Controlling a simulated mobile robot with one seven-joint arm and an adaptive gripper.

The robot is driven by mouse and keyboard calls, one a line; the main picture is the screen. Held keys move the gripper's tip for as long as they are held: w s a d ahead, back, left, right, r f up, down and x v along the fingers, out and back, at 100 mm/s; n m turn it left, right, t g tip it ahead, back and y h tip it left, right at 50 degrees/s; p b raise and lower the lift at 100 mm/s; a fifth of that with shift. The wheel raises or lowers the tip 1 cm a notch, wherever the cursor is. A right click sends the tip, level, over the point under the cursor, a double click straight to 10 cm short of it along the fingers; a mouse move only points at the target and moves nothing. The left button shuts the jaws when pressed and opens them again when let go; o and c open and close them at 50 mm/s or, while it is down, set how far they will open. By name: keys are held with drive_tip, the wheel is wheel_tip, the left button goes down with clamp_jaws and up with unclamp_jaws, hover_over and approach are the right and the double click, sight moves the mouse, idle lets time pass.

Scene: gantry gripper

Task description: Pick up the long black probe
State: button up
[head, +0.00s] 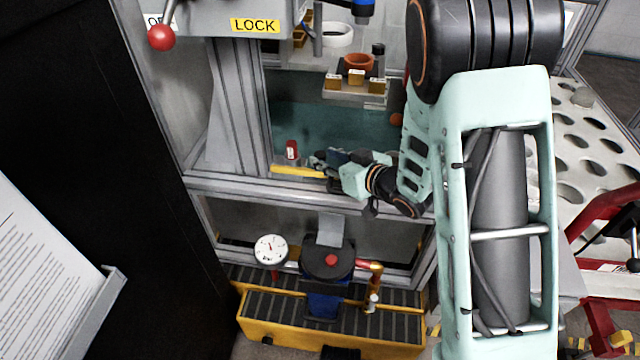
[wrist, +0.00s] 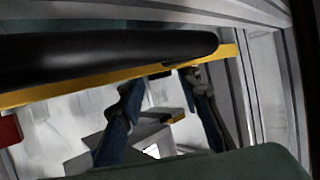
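A long, smooth black bar with a rounded end (wrist: 110,50) crosses the upper left of the wrist view, in front of a yellow strip. It looks like the long black probe, though I cannot tell for certain. I cannot make it out in the head view. My gripper (wrist: 163,80) has two blue-padded fingers standing apart with nothing held between them. Their tips point up toward the underside of the black bar; contact is unclear. In the head view my gripper (head: 322,160) is above the frame's ledge, beside the yellow strip (head: 300,171).
A red block (head: 291,150) stands left of my gripper. A metal crossbar (head: 240,187) runs below. A shelf with an orange ring (head: 358,62) is above. A dial gauge (head: 270,249) and yellow steps (head: 330,318) are lower down. A black panel (head: 90,120) fills the left.

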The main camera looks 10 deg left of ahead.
drive_tip(key=shift+x, duration=0.9)
drive_tip(key=shift+r, duration=0.1)
drive_tip(key=shift+c, duration=0.4)
clamp_jaws()
drive_tip(key=shift+r, duration=0.1)
